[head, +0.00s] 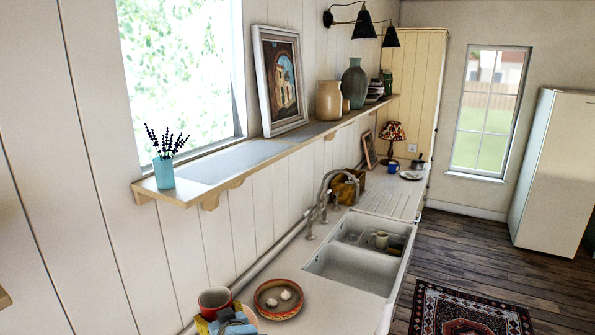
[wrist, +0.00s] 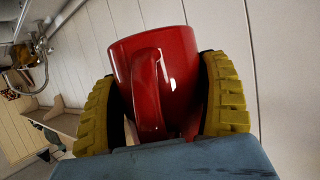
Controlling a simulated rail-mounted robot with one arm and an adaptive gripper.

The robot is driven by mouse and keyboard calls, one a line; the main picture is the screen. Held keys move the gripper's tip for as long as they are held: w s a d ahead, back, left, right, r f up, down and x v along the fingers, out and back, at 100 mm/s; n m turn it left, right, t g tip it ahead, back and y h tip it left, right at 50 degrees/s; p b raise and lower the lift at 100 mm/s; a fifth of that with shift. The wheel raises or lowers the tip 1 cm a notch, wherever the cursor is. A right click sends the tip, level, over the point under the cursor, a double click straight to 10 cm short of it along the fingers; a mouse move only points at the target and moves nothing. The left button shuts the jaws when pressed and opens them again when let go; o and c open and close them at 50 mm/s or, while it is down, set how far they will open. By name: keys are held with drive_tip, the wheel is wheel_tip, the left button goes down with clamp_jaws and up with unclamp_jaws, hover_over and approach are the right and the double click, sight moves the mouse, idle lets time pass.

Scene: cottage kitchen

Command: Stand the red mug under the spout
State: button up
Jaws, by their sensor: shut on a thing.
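The red mug (wrist: 174,80) is held between the yellow ribbed fingers of my gripper (wrist: 168,110) in the wrist view, with its handle facing the camera. In the head view the red mug (head: 215,300) is at the bottom left, over the near end of the counter, with my gripper (head: 226,322) on it. I cannot tell whether the mug touches the counter. The faucet with its curved spout (head: 322,190) stands behind the sink, farther along the counter. The mug is well apart from the spout. The faucet also shows at the upper left of the wrist view (wrist: 38,45).
A terracotta bowl (head: 278,299) with small pale items stands right beside the mug. The double sink (head: 345,271) holds a pale mug (head: 381,240). A wall shelf (head: 237,165) with a vase and picture overhangs the counter. A blue mug (head: 393,167) and lamp (head: 392,133) stand at the far end.

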drive_tip(key=s+d+f+m+t+h+p, duration=0.1)
drive_tip(key=s+d+f+m+h+p, duration=0.1)
drive_tip(key=s+d+f, duration=0.6)
drive_tip(key=s+d+f+m+t+h+p, duration=0.1)
drive_tip(key=s+d+f+m+h, duration=0.3)
drive_tip(key=s+d+f, duration=0.4)
drive_tip(key=shift+s+d+h+p, duration=0.5)
drive_tip(key=shift+s+d, duration=1.15)
drive_tip(key=shift+s, duration=1.5)
